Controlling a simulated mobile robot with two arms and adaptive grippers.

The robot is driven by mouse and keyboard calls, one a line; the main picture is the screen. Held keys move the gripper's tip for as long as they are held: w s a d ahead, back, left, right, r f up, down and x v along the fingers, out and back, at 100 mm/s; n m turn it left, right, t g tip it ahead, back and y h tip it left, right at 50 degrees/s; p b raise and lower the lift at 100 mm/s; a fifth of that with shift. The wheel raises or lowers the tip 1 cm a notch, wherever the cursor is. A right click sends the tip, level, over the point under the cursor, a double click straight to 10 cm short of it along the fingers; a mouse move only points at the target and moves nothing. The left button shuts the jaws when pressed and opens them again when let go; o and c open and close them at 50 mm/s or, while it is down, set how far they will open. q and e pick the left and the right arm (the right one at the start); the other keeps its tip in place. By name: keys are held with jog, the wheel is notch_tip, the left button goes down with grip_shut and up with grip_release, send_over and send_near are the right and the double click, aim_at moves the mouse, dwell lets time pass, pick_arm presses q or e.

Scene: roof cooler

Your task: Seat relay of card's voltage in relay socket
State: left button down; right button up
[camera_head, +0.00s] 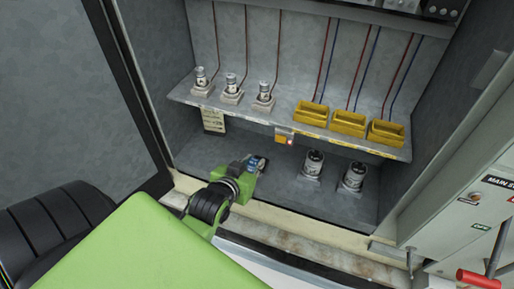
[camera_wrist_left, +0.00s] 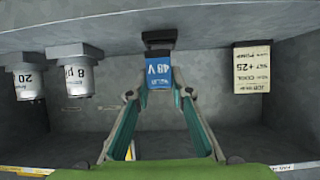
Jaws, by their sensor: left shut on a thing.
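My left gripper (camera_head: 252,164) is low inside the cabinet, below the shelf. It is shut on a blue relay. In the left wrist view the relay (camera_wrist_left: 158,71) is marked 48 V and sits between my two fingertips (camera_wrist_left: 160,93). A black block (camera_wrist_left: 159,38) shows at the relay's far end; I cannot tell whether it is part of the relay or a separate socket. A pale card (camera_head: 213,121) hangs at the shelf's left front; it also shows in the left wrist view (camera_wrist_left: 252,68), but I cannot make out a voltage on it. My right gripper is not in view.
The shelf (camera_head: 228,112) carries silver cylinders (camera_head: 201,78) at left and yellow bins (camera_head: 348,124) at right. Two white cylinders (camera_head: 313,164) stand on the cabinet floor, right of my gripper.

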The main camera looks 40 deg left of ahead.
aim_at(259, 156)
pick_arm(q)
jog(key=shift+w+a+r, duration=0.1)
jog(key=shift+w, duration=0.2)
jog(key=shift+w+a, duration=0.1)
jog(key=shift+w, duration=0.1)
jog(key=shift+w+a+b, duration=0.1)
jog(key=shift+w+b, duration=0.1)
jog(key=shift+b, duration=0.25)
jog(key=shift+w+a+f+b, duration=0.15)
jog(key=shift+w+b, duration=0.1)
jog(key=shift+w, duration=0.35)
jog(key=shift+w+a+f+b, duration=0.1)
jog(key=shift+w+b, duration=0.1)
jog(key=shift+w, duration=0.4)
jog(key=shift+w+a+b, duration=0.15)
jog(key=shift+w+b, duration=0.25)
jog(key=shift+w, duration=0.2)
jog(key=shift+f+b, duration=0.3)
jog(key=shift+f, duration=0.75)
jog(key=shift+f, duration=0.15)
jog(key=shift+p, duration=0.3)
